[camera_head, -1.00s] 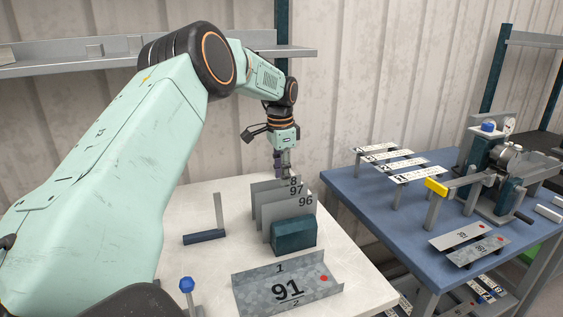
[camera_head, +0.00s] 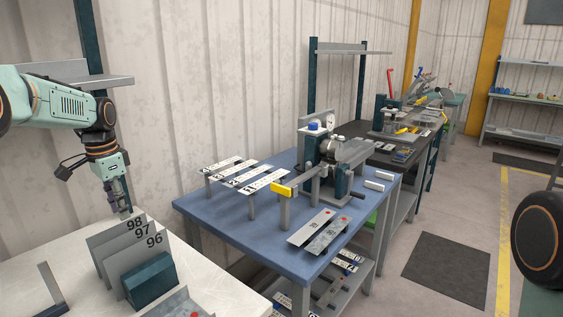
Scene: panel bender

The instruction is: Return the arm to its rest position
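My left arm comes in from the left edge. My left gripper (camera_head: 122,205) points down at the back of the white table (camera_head: 215,285), close to the top of the plate marked 98 (camera_head: 122,228). The gripper is small and seen from the side, so I cannot tell whether its fingers are open or shut, or whether they touch the plate. My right gripper is not in view.
Plates marked 97 (camera_head: 112,258) and 96 (camera_head: 126,262) stand upright beside a dark green block (camera_head: 150,283). A blue table (camera_head: 225,225) holds a bending machine (camera_head: 335,165) and raised label strips (camera_head: 240,176). Open floor with a dark mat (camera_head: 447,268) lies to the right.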

